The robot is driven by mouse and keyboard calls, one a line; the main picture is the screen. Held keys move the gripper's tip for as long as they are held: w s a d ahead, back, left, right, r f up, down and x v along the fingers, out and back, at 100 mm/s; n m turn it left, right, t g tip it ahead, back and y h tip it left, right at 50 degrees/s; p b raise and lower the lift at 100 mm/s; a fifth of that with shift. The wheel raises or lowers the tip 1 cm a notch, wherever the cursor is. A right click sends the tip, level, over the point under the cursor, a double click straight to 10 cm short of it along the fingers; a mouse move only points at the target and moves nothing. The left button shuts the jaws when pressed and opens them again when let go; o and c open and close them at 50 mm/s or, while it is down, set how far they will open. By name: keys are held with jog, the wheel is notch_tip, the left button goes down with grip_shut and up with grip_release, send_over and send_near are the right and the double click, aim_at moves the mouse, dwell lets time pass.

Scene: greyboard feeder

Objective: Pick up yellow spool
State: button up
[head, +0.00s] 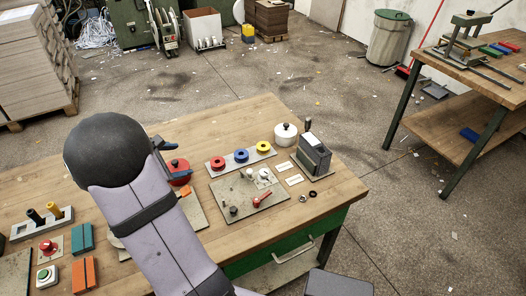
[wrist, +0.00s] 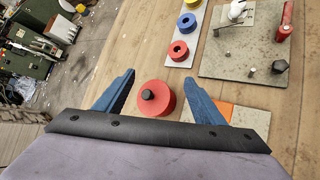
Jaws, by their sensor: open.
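The yellow spool (head: 263,147) sits at the right end of a pale strip (head: 226,163) on the workbench, beside a blue spool (head: 241,155) and a red spool (head: 218,163). In the wrist view the yellow spool (wrist: 193,3) shows only partly, at the top edge, beyond the blue spool (wrist: 187,21) and the red spool (wrist: 179,50). My gripper (wrist: 159,77) is open and empty, its blue fingers spread. It is left of the spools in the head view, near a red round body with a black knob (wrist: 146,105), which shows between the fingers in the wrist view.
A grey plate (head: 232,198) with small fittings and a red handle lies in front of the spools. A white round pot (head: 286,134) and a dark grey block (head: 314,154) stand to their right. Bare wood (head: 215,125) lies behind the strip.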

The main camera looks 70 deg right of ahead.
aim_at(265, 146)
jog(key=s+d+f+g+b, duration=0.1)
jog(key=s+d+f, duration=0.1)
jog(key=d, duration=0.1)
jog(key=s+d+f+n+g+b, duration=0.1)
jog(key=s+d+f, duration=0.1)
jog(key=s+d, duration=0.1)
jog(key=s+d+f+n+h+b, duration=0.1)
jog(key=s+d+f, duration=0.1)
jog(key=d, duration=0.3)
jog(key=shift+s+f+g, duration=0.15)
jog(key=shift+s+g, duration=0.15)
jog(key=shift+g, duration=0.1)
jog(key=s+d, duration=0.2)
jog(key=s+d+f+n+g+h+b, duration=0.1)
jog(key=s+d, duration=0.1)
jog(key=s, duration=0.1)
jog(key=s+d+f+n+g+b, duration=0.1)
jog(key=s+d, duration=0.1)
jog(key=d, duration=0.1)
jog(key=shift+s, duration=0.2)
jog(key=shift+p+x, duration=0.8)
jog(key=shift+x, duration=2.65)
jog(key=c, duration=1.1)
